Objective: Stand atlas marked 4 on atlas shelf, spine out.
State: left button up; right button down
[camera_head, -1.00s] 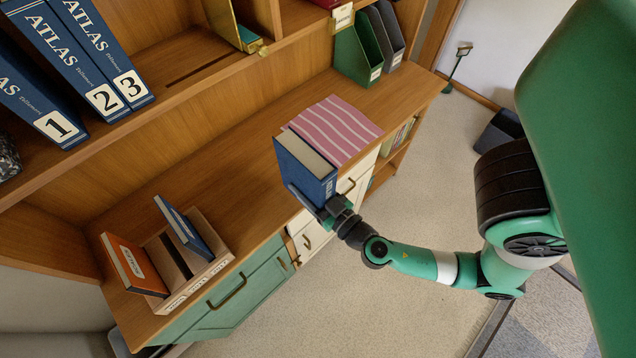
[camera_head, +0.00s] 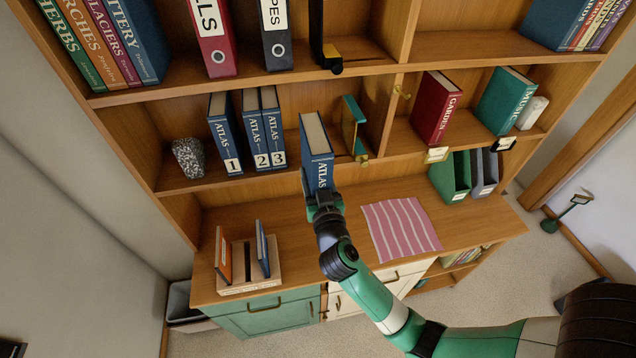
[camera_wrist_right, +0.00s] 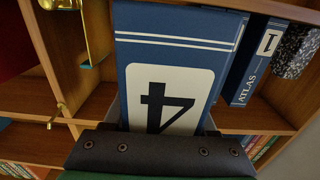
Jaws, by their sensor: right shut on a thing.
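My right gripper (camera_head: 325,203) is shut on the blue atlas (camera_head: 318,168) near the lower end of its spine. The atlas is upright, with the spine toward me and the pale page tops showing. The right wrist view shows its large 4 label (camera_wrist_right: 165,98) upside down just past the jaws. The atlas shelf (camera_head: 210,183) is the middle shelf. Atlas 1 (camera_head: 224,138), atlas 2 (camera_head: 255,135) and atlas 3 (camera_head: 272,130) stand there, spines out. The held atlas is at the shelf front, right of atlas 3; whether it touches the shelf is unclear. My left gripper is out of view.
A gold-and-green bookend (camera_head: 353,128) stands right of the held atlas. A speckled stone (camera_head: 188,158) sits at the shelf's left end. Below, the desk top holds a pink striped cloth (camera_head: 402,228) and a wooden holder (camera_head: 250,278) with books. A shelf board (camera_head: 270,82) runs above.

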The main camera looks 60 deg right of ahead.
jog(key=shift+b, duration=0.3)
jog(key=b+x, duration=1.1)
jog(key=x, duration=0.7)
jog(key=shift+f, duration=0.2)
jog(key=shift+w+d+r+b, duration=0.1)
jog(key=shift+w+d+b, duration=0.35)
jog(key=shift+d+b, duration=0.1)
jog(key=shift+w+d+r, duration=0.15)
jog(key=shift+f+b, duration=0.65)
jog(key=shift+b, duration=0.2)
